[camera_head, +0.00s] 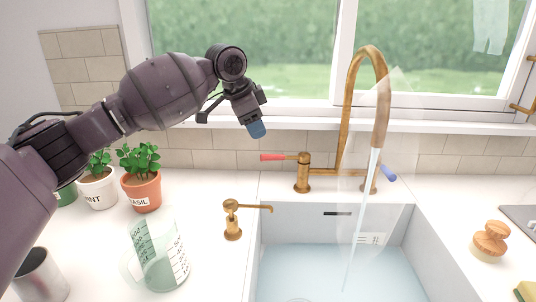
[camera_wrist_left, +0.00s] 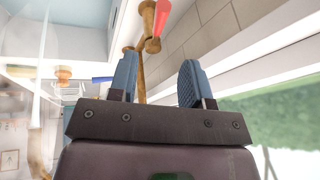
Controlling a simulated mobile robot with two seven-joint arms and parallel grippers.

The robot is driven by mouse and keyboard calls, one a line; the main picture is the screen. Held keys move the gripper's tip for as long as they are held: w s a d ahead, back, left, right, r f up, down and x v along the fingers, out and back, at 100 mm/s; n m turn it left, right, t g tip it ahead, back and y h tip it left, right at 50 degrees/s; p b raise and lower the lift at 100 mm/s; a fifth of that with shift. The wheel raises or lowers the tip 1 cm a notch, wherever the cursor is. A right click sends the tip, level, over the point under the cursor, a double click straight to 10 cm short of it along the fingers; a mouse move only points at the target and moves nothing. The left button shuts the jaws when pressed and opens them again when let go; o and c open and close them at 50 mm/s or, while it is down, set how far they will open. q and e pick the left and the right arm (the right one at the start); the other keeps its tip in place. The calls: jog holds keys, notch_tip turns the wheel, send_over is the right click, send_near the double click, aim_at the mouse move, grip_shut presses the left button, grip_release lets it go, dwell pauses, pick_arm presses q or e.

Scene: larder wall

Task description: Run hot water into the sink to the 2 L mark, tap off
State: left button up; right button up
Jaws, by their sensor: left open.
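The brass tap (camera_head: 348,110) stands behind the sink (camera_head: 282,222), and a stream of water (camera_head: 361,215) runs from its spout. Pale blue water (camera_head: 325,268) lies in the sink; a small marked plate (camera_head: 371,239) is on the back wall, too small to read. My left gripper (camera_head: 257,130) is open and empty, above and left of the red lever, apart from it. In the left wrist view the red lever (camera_wrist_left: 162,16) shows beyond the open fingers (camera_wrist_left: 158,82). My right gripper is out of view.
A brass soap dispenser (camera_head: 232,220), a measuring jug (camera_head: 160,262), a basil pot (camera_head: 141,190), a mint pot (camera_head: 98,190) and a metal cup (camera_head: 38,275) stand left of the sink. A wooden brush (camera_head: 490,243) and a sponge (camera_head: 526,291) lie right. A pale see-through patch surrounds the spout.

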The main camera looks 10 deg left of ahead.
aim_at(269, 155)
pick_arm(q)
jog(key=b+x, duration=0.2)
jog(key=x, duration=0.7)
jog(key=shift+f, duration=0.15)
jog(key=shift+w+d+f, duration=0.15)
jog(key=shift+w+f, duration=0.15)
jog(key=shift+f, duration=0.25)
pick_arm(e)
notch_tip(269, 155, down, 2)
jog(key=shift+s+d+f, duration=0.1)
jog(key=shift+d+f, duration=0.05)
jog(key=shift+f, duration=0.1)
pick_arm(q)
grip_shut()
